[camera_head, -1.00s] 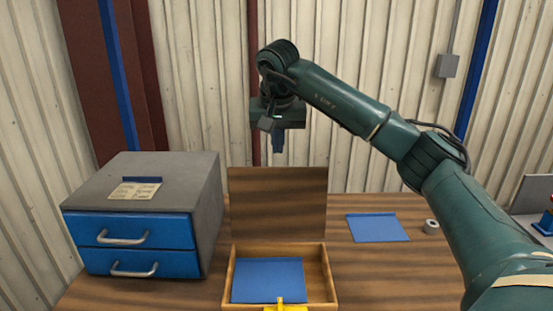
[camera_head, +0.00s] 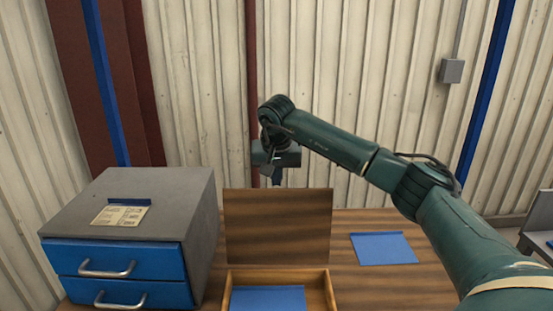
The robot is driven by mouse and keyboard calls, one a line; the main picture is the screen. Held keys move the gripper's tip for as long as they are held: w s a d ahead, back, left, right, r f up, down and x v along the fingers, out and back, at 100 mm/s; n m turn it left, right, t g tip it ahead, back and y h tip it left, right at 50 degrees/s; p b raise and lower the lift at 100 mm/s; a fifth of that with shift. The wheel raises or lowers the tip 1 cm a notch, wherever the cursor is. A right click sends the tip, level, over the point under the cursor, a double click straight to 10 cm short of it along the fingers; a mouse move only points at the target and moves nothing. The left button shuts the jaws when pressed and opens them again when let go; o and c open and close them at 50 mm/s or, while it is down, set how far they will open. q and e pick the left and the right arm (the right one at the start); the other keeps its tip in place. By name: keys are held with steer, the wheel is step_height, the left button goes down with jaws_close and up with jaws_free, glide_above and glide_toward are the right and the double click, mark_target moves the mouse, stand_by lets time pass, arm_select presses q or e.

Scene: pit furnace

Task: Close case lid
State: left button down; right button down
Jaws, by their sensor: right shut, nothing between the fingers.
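The wooden case (camera_head: 327,288) stands at the front of the table, its lower part cut off by the picture's bottom edge. Its lid (camera_head: 278,228) stands upright at the back of the case, open. A blue flat folder (camera_head: 268,299) lies inside the case. My right gripper (camera_head: 277,182) is shut and empty. It points down and shows just above the lid's top edge, seemingly behind it; whether it touches the lid I cannot tell. My left gripper is not in view.
A grey cabinet (camera_head: 140,200) with two blue drawers stands left of the case. Another blue folder (camera_head: 383,249) lies on the wooden table (camera_head: 400,285) to the right. A corrugated wall (camera_head: 200,90) with a grey box (camera_head: 451,71) is behind.

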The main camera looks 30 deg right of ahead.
arm_select(q)
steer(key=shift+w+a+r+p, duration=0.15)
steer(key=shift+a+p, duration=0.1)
steer(key=shift+p, duration=0.2)
arm_select(e)
steer(key=s, duration=0.1)
steer(key=s+a, duration=0.2)
steer(key=shift+s+f, duration=0.15)
steer(key=shift+f, duration=0.1)
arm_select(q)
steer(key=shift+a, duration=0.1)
